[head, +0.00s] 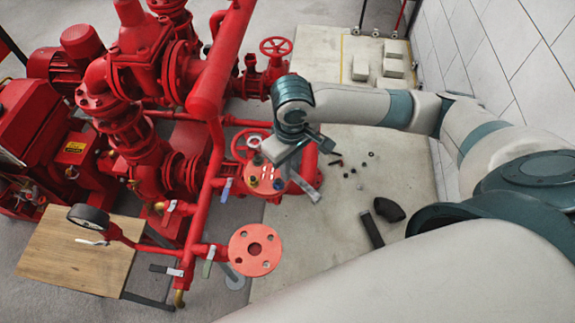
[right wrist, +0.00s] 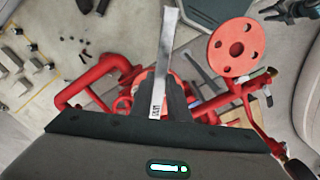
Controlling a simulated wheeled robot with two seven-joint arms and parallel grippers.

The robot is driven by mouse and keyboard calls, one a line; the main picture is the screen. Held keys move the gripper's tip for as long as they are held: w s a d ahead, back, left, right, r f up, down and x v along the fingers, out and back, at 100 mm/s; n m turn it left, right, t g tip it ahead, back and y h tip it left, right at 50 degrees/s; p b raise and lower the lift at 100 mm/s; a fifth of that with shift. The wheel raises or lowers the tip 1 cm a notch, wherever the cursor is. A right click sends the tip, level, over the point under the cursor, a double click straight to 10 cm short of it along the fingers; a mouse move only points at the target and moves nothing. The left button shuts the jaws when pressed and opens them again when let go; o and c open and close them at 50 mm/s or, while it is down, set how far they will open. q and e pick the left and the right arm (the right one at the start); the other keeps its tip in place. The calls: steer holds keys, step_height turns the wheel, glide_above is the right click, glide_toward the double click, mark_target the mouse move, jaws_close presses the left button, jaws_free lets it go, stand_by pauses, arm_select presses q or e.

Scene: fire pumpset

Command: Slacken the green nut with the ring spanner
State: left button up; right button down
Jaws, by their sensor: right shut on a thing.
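My right gripper (head: 292,168) is shut on the ring spanner (head: 305,186), a flat light-grey bar, over the red valve cover at the middle of the head view. In the right wrist view the spanner (right wrist: 168,45) sticks out upward from between the dark fingers (right wrist: 165,100). Small coloured nuts sit on the red cover, among them a dark greenish one (head: 278,184) close to the spanner. The gripper hides part of the cover, and I cannot tell whether the spanner touches a nut. A dark gripper-like part, probably my left gripper (right wrist: 290,10), shows at the right wrist view's top right corner.
Red pipes (head: 212,80) and pumps crowd the left. A red flange (head: 254,250) stands in front of the cover. Small dark parts (head: 352,170) and a black elbow (head: 389,210) lie on the pale floor slab to the right. A wooden board (head: 75,255) is at lower left.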

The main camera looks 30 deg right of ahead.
steer(key=shift+r, duration=0.1)
steer(key=shift+s, duration=0.1)
steer(key=shift+s+a+f, duration=0.1)
steer(key=shift+s+f, duration=0.05)
steer(key=shift+f, duration=0.7)
steer(key=shift+f+b, duration=0.4)
steer(key=shift+f, duration=1.3)
steer(key=shift+p, duration=0.55)
steer(key=shift+f+b, duration=0.4)
steer(key=shift+f, duration=1)
steer(key=shift+d+r, duration=0.1)
steer(key=shift+d, duration=0.1)
